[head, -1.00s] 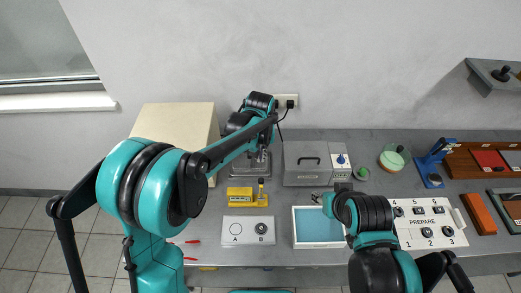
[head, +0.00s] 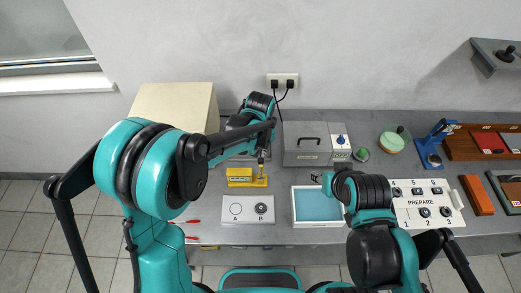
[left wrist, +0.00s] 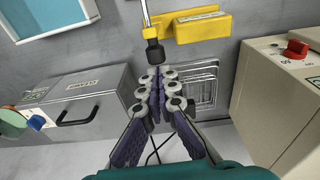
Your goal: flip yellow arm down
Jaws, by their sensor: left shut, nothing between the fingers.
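The yellow fixture (head: 240,178) lies on the grey bench, with its small yellow arm (head: 261,172) standing up at the right end and topped by a dark knob. In the left wrist view the yellow fixture (left wrist: 205,24) is at the top, and the dark knob (left wrist: 153,50) on a thin metal rod points toward my fingers. My left gripper (head: 262,151) is just behind the arm. In the left wrist view its fingers (left wrist: 160,74) are shut and empty, close to the knob; contact cannot be told. My right gripper (head: 317,178) is small and partly hidden near the blue tray.
A beige box (head: 180,103) stands left of the fixture and a grey lidded box (head: 306,145) right of it. A white panel with two round spots (head: 246,220) lies in front. The blue tray (head: 318,205) and the PREPARE panel (head: 430,203) are to the right.

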